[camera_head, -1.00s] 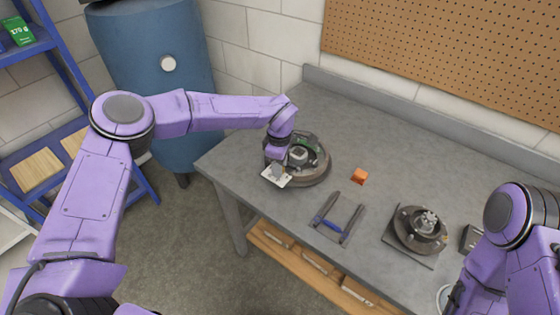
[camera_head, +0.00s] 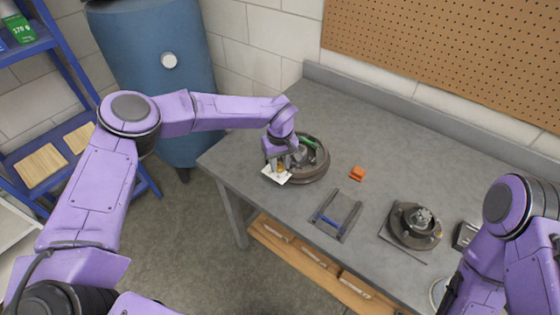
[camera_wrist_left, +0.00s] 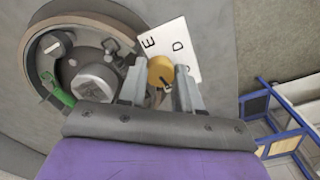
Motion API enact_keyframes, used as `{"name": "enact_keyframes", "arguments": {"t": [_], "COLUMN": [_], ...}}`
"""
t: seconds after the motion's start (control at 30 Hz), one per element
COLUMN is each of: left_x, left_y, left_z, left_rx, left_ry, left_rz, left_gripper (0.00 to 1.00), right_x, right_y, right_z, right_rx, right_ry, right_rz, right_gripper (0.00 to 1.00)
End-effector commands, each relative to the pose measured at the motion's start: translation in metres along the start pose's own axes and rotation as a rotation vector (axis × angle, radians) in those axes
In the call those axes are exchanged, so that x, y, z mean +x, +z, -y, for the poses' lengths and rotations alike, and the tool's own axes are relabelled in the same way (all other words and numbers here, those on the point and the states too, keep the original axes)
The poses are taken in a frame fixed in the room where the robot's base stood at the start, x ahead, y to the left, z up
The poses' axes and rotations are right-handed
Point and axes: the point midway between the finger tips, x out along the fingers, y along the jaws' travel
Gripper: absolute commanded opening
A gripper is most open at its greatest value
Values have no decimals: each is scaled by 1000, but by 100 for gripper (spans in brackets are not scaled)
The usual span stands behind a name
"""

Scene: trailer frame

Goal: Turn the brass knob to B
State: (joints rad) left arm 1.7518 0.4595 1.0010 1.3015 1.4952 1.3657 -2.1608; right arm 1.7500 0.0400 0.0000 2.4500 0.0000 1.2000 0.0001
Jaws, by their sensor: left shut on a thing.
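The brass knob (camera_wrist_left: 160,68) is a round yellow disc with a dark mark, standing at a white card (camera_wrist_left: 178,38) in the left wrist view. The letters E and D show on the card; I cannot make out a B. The fingers of my left gripper (camera_wrist_left: 160,88) are on both sides of the knob and shut on it. In the head view my left gripper (camera_head: 281,166) is at the front left of a round dark housing (camera_head: 318,168), with the card under it. My right arm shows at the lower right, but its fingertips are not visible.
An orange block (camera_head: 357,173), a dark frame with a blue part (camera_head: 337,215) and a second round mechanism on a plate (camera_head: 414,226) lie to the right on the grey bench (camera_head: 375,130). A blue tank (camera_head: 165,100) and blue shelf stand at left.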

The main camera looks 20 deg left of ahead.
Motion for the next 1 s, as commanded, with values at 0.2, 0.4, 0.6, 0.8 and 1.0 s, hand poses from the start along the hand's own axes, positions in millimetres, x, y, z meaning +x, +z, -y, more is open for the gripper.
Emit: {"name": "enact_keyframes", "arguments": {"t": [0.2,0.4,0.6,0.8,1.0], "left_x": [-3,-3,-3,-3,-3], "left_y": [-2,-2,-2,-2,-2], "left_z": [-1,-1,-1,-1,-1], "left_rx": [118,178,201,202,202], "left_ry": [4,4,5,5,5], "left_rz": [-5,-6,-6,-7,-7], "left_gripper": [3,3,3,3,50], "right_x": [-3,-4,-4,-4,-4], "right_y": [-1,-2,-2,-2,-2], "right_z": [0,0,0,0,0], "right_rx": [0,0,0,0,0], "right_ry": [0,0,0,0,0], "right_rz": [0,0,0,0,0], "right_gripper": [43,43,43,43,43]}}
